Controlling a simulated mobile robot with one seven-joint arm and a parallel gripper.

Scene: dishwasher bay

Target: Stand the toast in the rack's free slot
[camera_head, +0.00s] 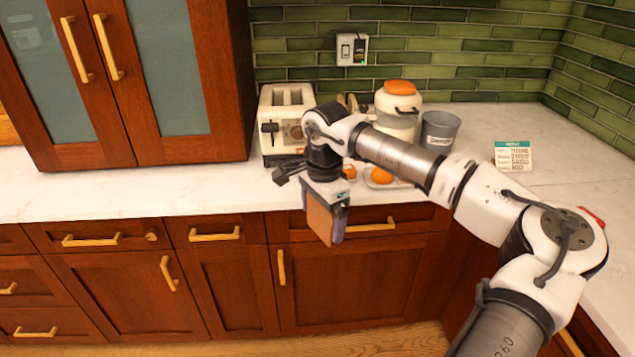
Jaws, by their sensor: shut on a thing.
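My gripper (325,213) points down and is shut on the toast (319,219), a flat brown slice hanging between its fingers. In the picture the toast overlaps the front edge of the counter and the lower cabinet doors. Its lower edge hangs free and touches nothing that I can see. The rack is not clearly visible. Some small tan upright shapes (347,101) show behind my arm, between the toaster and the jar, but I cannot tell whether they belong to the rack. My arm hides much of that area, and no free slot can be made out.
A cream toaster (270,134) stands left of my wrist. A white jar with an orange lid (396,116) and a grey pot (440,129) stand behind my arm. An orange fruit (381,176) lies on a plate nearby. A card (513,156) stands right. The left counter (130,192) is clear.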

